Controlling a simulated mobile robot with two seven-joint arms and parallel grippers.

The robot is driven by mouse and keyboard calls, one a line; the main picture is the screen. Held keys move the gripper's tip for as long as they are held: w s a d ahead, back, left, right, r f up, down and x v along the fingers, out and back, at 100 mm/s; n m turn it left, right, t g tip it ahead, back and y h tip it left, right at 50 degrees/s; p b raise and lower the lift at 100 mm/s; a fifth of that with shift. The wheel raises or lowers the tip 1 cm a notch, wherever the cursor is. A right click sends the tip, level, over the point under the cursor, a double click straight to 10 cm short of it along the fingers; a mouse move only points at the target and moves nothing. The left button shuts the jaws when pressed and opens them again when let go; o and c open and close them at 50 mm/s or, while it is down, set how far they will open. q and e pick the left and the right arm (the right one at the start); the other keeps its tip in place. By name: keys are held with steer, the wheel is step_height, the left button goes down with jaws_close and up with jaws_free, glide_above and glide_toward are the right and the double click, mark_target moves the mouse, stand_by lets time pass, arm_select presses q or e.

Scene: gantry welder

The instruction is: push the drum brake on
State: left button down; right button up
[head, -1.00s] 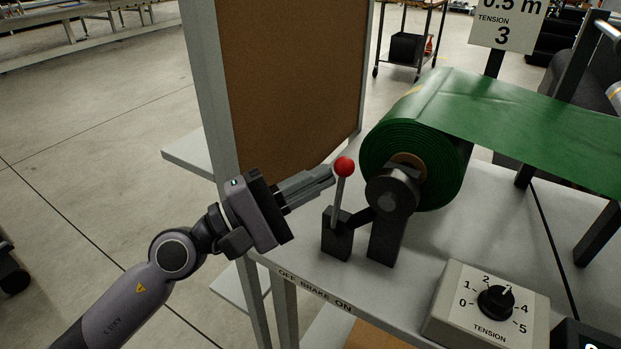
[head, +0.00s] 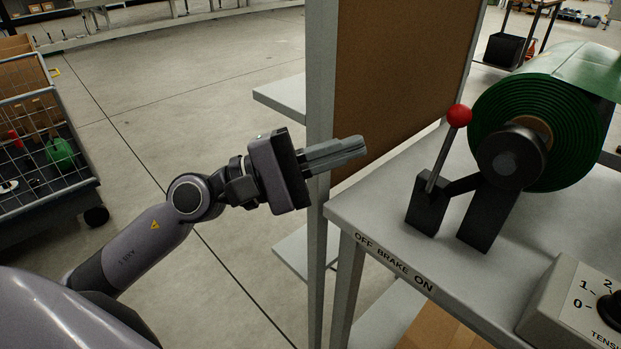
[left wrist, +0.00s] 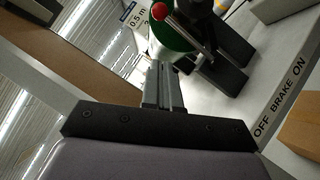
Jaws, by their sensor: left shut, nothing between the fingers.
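The drum brake lever (head: 442,154) has a red ball knob (head: 459,115) and rises from a dark block (head: 426,202) on the table. In the left wrist view the shut fingers (left wrist: 163,88) point toward the red knob (left wrist: 159,11). My right gripper is not in view.
A brown panel in a grey frame (head: 322,120) stands close behind my left gripper. The tension dial box (head: 556,315) is at the table's right front. A wire cart (head: 60,190) stands at far left. The floor between is clear.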

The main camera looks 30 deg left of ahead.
arm_select(q)
steer(key=b+v, duration=0.1)
steer(key=v, duration=0.2)
steer(key=shift+s+a+f, duration=0.1)
steer(key=shift+s+a, duration=0.15)
steer(key=shift+a, duration=0.05)
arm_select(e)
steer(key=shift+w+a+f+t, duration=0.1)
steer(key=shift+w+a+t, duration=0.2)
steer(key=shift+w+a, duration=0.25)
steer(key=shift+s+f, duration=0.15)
